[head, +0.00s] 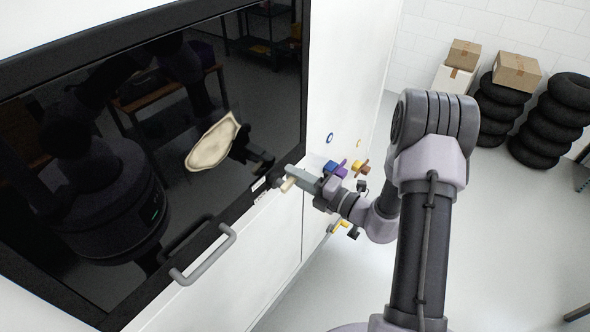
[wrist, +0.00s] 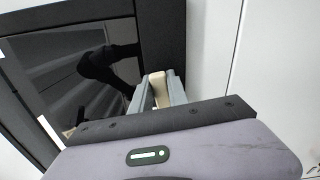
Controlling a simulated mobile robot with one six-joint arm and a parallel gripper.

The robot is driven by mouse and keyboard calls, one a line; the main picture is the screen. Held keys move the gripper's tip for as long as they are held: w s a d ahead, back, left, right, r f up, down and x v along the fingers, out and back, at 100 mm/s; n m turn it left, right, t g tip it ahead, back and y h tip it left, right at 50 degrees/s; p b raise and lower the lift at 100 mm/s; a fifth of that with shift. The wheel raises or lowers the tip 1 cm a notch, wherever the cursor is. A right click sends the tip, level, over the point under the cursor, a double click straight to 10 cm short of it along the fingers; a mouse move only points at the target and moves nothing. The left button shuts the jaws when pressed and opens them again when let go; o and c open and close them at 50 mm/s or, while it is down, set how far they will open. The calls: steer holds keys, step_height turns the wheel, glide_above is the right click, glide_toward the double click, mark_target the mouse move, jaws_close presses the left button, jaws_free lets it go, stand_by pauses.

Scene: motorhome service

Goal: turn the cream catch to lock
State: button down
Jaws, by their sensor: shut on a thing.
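The cream catch (wrist: 158,88) sits at the lower right corner of the dark window's black frame. It also shows in the head view (head: 289,184) as a small cream piece at the tip of my gripper. My gripper (head: 298,178) is shut on the catch; in the wrist view its two grey fingers (wrist: 159,92) stand on either side of it. The fingers hide part of the catch and most of its base, so I cannot tell its exact turn. A small white label (head: 259,184) is on the frame beside it.
The dark window (head: 150,130) reflects my arm and a cream patch. A grey handle (head: 204,256) sticks out below the window. Purple and brown fittings (head: 360,168) are on the white wall behind my wrist. Tyres (head: 550,120) and boxes (head: 517,71) stand far back; the floor between is clear.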

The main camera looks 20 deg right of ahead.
steer(key=shift+f+m+p, duration=0.3)
steer(key=shift+m+p, duration=0.05)
steer(key=shift+m, duration=0.45)
steer(key=c, duration=1.3)
jaws_free()
steer(key=b+v, duration=0.3)
steer(key=v, duration=1.4)
steer(key=shift+s+d+b, duration=0.15)
steer(key=shift+b, duration=0.2)
